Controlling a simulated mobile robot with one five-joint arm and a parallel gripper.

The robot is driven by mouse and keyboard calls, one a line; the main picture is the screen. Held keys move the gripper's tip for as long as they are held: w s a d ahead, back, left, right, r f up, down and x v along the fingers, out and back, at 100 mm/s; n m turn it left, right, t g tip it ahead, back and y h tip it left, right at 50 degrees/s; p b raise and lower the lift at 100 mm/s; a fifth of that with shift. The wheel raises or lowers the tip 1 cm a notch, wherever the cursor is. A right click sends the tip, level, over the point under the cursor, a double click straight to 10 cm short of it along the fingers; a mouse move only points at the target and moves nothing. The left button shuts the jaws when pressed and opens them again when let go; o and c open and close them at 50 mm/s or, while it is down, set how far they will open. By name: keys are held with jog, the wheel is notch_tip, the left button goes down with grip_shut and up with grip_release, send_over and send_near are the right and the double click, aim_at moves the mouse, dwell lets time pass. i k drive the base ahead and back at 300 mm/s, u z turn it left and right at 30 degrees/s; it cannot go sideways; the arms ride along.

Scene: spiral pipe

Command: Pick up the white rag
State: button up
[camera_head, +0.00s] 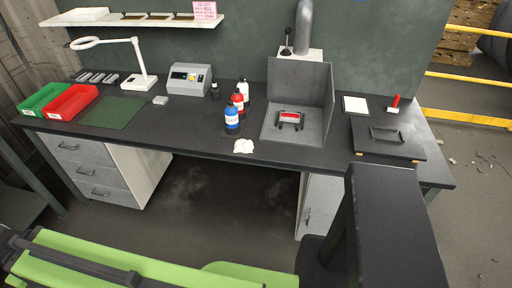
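The white rag (243,147) is a small crumpled piece lying near the front edge of the dark workbench (190,139). It sits just in front of the blue-labelled bottle (232,121), with a small gap or light contact that I cannot tell apart. Nothing covers the rag. My gripper does not show in this view, so its place relative to the rag is hidden.
Behind the rag stand a red-labelled bottle (238,101) and a white bottle (244,90). A grey metal hood (313,84) holding a red part is to the right. Green (42,99) and red trays (71,102) sit far left. The bench top left of the rag is clear.

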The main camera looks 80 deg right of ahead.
aim_at(245, 146)
jog(key=u, duration=0.25)
jog(key=k, duration=0.1)
jog(key=z, duration=2.8)
jog(key=k, duration=0.4)
jog(key=u, duration=0.05)
